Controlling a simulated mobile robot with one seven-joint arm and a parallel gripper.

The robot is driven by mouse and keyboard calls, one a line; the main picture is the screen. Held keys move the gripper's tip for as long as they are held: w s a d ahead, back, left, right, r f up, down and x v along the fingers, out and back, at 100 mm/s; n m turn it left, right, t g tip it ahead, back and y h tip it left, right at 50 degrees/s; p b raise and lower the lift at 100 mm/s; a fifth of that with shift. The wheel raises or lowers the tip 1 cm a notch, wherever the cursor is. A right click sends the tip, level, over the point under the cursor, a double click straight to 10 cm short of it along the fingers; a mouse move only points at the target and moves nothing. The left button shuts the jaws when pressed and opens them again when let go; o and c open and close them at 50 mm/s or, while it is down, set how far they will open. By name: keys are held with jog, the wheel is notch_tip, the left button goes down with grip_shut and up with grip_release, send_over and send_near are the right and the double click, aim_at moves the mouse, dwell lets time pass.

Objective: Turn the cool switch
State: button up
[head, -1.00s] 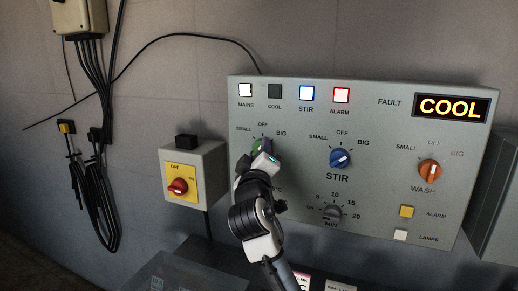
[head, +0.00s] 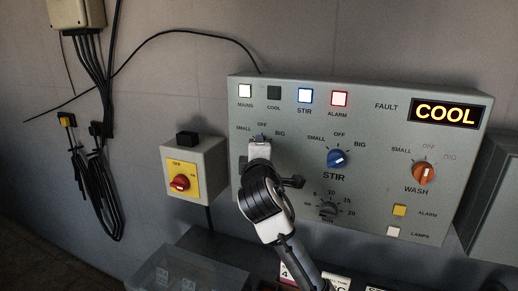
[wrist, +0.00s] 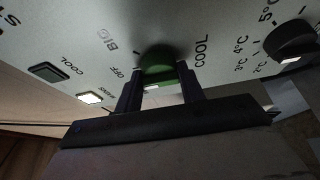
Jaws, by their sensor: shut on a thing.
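The cool switch is a green knob (wrist: 158,66) on the control panel, below its SMALL, OFF and BIG marks. In the wrist view it sits between my two fingers, with a white mark on its lower edge. My gripper (wrist: 160,80) is shut on the knob. In the head view my gripper (head: 260,145) covers the knob, so its setting cannot be read there. The COOL lamp (head: 274,93) is dark. The yellow display (head: 445,112) reads COOL.
The blue STIR knob (head: 339,158) and orange WASH knob (head: 424,172) are to the right. A minutes dial (head: 329,209) is below STIR. The MAINS, STIR and ALARM lamps are lit.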

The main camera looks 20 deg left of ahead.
jog(key=shift+r, duration=0.1)
dwell(0.4)
jog(key=o, duration=1)
jog(key=shift+c, duration=0.2)
jog(key=b+v, duration=0.3)
jog(key=v, duration=1)
jog(key=shift+s, duration=0.4)
jog(key=shift+d, duration=0.1)
